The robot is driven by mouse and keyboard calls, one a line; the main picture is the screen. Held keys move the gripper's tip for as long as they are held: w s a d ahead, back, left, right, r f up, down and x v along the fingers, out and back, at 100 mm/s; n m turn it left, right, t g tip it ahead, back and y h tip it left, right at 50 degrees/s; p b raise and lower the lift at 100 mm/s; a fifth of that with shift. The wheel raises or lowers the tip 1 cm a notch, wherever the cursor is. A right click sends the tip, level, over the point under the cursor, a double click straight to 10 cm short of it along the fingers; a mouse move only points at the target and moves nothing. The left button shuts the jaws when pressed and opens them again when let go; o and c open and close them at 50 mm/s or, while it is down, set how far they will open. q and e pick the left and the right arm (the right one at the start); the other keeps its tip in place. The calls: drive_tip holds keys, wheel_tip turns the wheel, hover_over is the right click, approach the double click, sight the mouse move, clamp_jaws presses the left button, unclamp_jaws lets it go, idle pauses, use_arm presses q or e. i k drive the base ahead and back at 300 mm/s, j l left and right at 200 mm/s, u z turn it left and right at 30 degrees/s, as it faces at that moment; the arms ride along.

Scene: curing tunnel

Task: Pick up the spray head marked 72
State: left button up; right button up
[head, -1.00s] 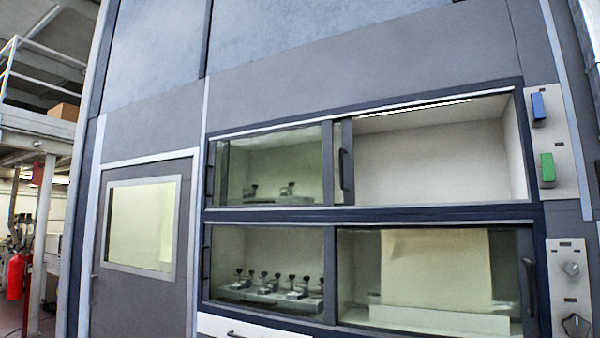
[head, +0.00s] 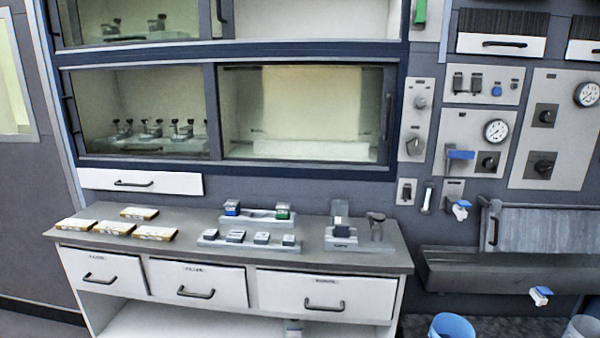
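No marking 72 is legible at this size, so I cannot tell which thing is the spray head so marked. Several dark-topped fittings (head: 152,129) stand on pale blocks behind the glass of the lower left window. More dark fittings (head: 158,22) show behind the upper left window. On the bench, a grey rack (head: 213,239) holds several small blocks, and a rack behind it carries a blue-topped piece (head: 232,208) and a green-topped piece (head: 283,211). A white-and-blue nozzle-like piece (head: 461,209) hangs on the wall at right. Neither gripper is in view.
The grey bench (head: 330,265) has drawers below and several yellow-edged packets (head: 76,225) at left. A grey stand (head: 358,247) sits at its right. A trough (head: 500,270) is on the right wall, with a blue bucket (head: 452,327) below. The lower right window (head: 305,110) looks closed.

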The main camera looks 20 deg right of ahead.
sight(342, 224)
drive_tip(key=i+j, duration=0.1)
drive_tip(key=i, duration=0.55)
drive_tip(key=i+z, duration=0.15)
drive_tip(key=z, duration=1.1)
